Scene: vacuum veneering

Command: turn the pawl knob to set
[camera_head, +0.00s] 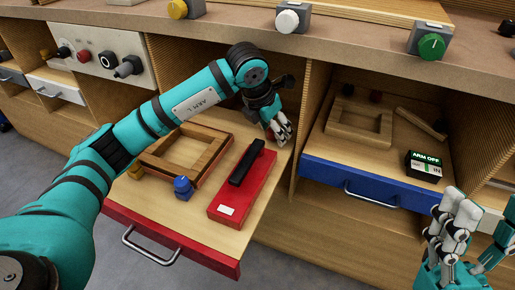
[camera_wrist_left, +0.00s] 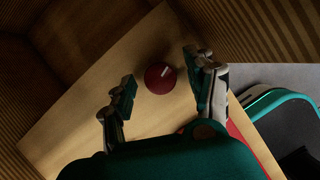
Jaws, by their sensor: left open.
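In the left wrist view a round red knob (camera_wrist_left: 160,78) with a white pointer mark sits on the wooden drawer floor. It carries no readable name, so I cannot tell for certain that it is the pawl knob. My left gripper (camera_wrist_left: 164,88) is open, with its fingers on either side of the knob and gaps to both. In the head view my left gripper (camera_head: 280,130) reaches down into the back right of the red-fronted drawer (camera_head: 165,235) and mostly hides that knob. My right gripper (camera_head: 478,232) is open and empty at the lower right.
The red drawer also holds a wooden frame (camera_head: 187,150), a blue knob (camera_head: 183,188), a yellow knob (camera_head: 136,171) and a red block with a black handle (camera_head: 243,185). A blue-fronted drawer (camera_head: 370,186) with an "ARM OFF" box (camera_head: 424,166) stands right. Wooden dividers flank my left gripper.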

